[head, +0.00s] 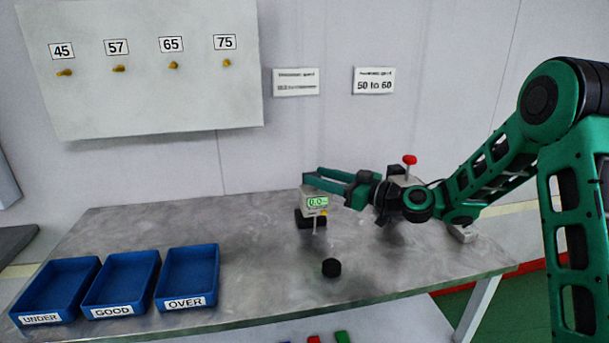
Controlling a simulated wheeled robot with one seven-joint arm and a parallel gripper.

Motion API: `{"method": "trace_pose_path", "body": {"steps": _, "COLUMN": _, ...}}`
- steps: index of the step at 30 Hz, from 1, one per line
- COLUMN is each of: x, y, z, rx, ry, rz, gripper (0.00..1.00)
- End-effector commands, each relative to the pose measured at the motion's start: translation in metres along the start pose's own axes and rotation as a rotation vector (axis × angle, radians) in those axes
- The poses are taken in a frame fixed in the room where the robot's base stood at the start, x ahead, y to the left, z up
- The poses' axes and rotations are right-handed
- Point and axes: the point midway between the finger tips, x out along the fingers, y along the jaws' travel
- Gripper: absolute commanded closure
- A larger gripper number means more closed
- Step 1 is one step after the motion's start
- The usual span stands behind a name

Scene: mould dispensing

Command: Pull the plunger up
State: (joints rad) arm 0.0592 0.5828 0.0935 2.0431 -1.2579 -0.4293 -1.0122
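A red knob (409,159) stands up on a short stem from a pale device behind my wrist; the arm hides most of that device. I cannot tell for sure that this knob is the plunger. My gripper (311,175) points left over the table. Its two green fingers are apart, with a gap visible between them. A small pale gauge (317,203) with a green display reading about 0.0 is just below the fingertips. A thin stem points down from it. I cannot tell whether the fingers touch the gauge.
A black puck (332,267) lies on the grey table (255,275). Blue trays labelled UNDER (41,319), GOOD (113,311) and OVER (186,302) stand at the left. A wall board (140,95) holds several numbered pegs. A sign (374,80) reads 50 to 60.

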Motion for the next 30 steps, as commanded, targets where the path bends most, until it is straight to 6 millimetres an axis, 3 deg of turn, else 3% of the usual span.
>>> {"method": "trace_pose_path", "body": {"steps": 3, "x": 0.022, "y": -0.001, "z": 0.000, "rx": -0.001, "ry": 0.001, "rz": -0.003, "gripper": 0.60}}
{"method": "trace_pose_path", "body": {"steps": 9, "x": 0.047, "y": 0.000, "z": 0.000, "rx": -0.001, "ry": 0.000, "rz": -0.001, "gripper": 0.60}}
{"method": "trace_pose_path", "body": {"steps": 23, "x": 0.058, "y": 0.000, "z": 0.000, "rx": 0.001, "ry": -0.001, "rz": 0.001, "gripper": 0.60}}
{"method": "trace_pose_path", "body": {"steps": 28, "x": 0.058, "y": 0.000, "z": 0.000, "rx": 0.001, "ry": -0.001, "rz": 0.001, "gripper": 1.00}}
{"method": "trace_pose_path", "body": {"steps": 30, "x": 0.058, "y": 0.001, "z": 0.000, "rx": 0.001, "ry": -0.001, "rz": 0.001, "gripper": 1.00}}
